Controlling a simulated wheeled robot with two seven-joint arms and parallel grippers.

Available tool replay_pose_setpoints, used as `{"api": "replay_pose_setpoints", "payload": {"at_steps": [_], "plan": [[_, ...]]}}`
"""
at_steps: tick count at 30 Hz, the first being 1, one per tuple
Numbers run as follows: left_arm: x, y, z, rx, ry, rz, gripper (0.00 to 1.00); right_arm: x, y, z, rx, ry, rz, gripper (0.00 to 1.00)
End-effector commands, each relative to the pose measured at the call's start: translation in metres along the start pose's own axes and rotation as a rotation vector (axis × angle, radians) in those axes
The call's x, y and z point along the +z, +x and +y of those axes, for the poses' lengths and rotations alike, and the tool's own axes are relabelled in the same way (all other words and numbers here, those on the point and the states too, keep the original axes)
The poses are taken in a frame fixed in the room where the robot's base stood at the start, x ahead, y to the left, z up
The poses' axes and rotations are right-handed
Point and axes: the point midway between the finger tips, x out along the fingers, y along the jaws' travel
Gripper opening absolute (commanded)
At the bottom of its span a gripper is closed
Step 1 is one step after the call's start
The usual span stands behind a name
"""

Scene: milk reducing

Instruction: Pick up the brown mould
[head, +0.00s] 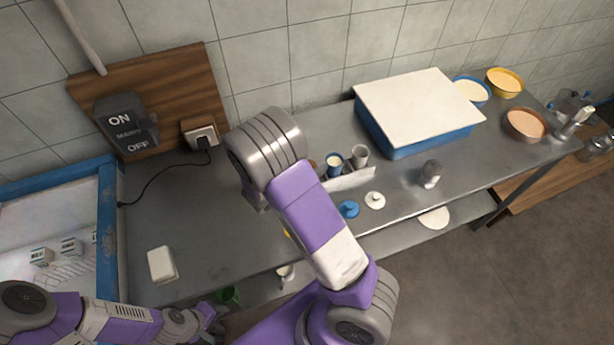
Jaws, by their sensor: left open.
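A small brown piece (313,164), perhaps the brown mould, shows just right of my right arm's upper joint, which hides most of it. Next to it on the metal counter (225,245) stand a blue mould (334,164) with pale contents and a grey-white mould (360,155). My left gripper (207,314) is open at the bottom left, below the counter's front edge and far from the moulds. My right arm crosses the middle of the view; its gripper is hidden.
A blue lid (348,209) and a white lid (375,200) lie near the moulds. A large blue tub (436,145) with a cream board stands behind. A metal cup (430,174) and bowls, including a brown-rimmed one (525,125), are right. A white block (162,265) lies left.

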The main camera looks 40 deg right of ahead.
Motion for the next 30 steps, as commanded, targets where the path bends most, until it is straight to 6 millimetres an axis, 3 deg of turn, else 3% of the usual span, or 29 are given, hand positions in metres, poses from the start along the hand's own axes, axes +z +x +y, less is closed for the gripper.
{"api": "replay_pose_setpoints", "payload": {"at_steps": [1,6,19,30], "plan": [[0.0,0.0,0.0,0.0,0.0,0.0,0.43,0.0,0.0,0.0,0.0,0.0,-0.001,0.38],[0.0,0.0,0.0,0.0,0.0,0.0,0.43,0.001,0.0,0.0,0.0,-0.001,-0.001,0.14],[0.0,-0.002,0.001,0.0,0.0,0.0,0.43,-0.004,-0.002,0.0,-0.001,0.001,-0.002,0.13],[0.001,-0.024,0.009,0.0,0.0,0.0,0.43,-0.069,-0.029,0.0,-0.002,0.005,-0.002,0.12]]}}
